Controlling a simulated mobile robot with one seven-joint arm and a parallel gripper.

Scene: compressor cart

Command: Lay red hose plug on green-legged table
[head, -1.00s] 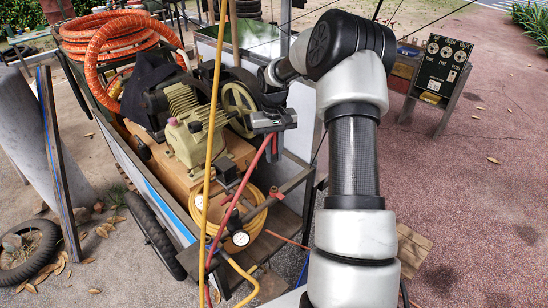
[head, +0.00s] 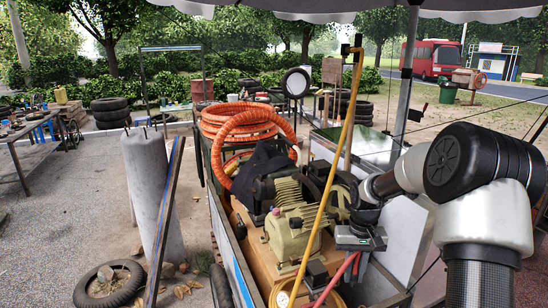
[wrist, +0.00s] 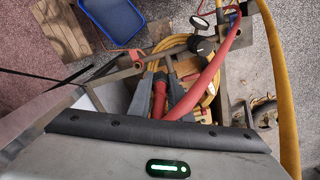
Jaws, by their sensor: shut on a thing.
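My gripper (head: 358,256) hangs above the right side of the compressor cart. In the wrist view, its grey fingers (wrist: 159,84) are shut on the red hose plug (wrist: 158,98), whose red hose (wrist: 205,85) curves off up and to the right. In the head view the red hose (head: 338,276) runs down from the gripper; the plug itself is mostly hidden there. A work table (head: 28,152) stands at the far left, and another table (head: 172,110) stands farther back. Both are too small or dark for me to tell which has green legs.
The cart carries an orange hose coil (head: 245,125), a compressor (head: 290,228) and a slanting yellow hose (head: 333,150). A concrete post (head: 150,185) and a tyre (head: 108,285) stand left of the cart. Open paving lies between them and the left table.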

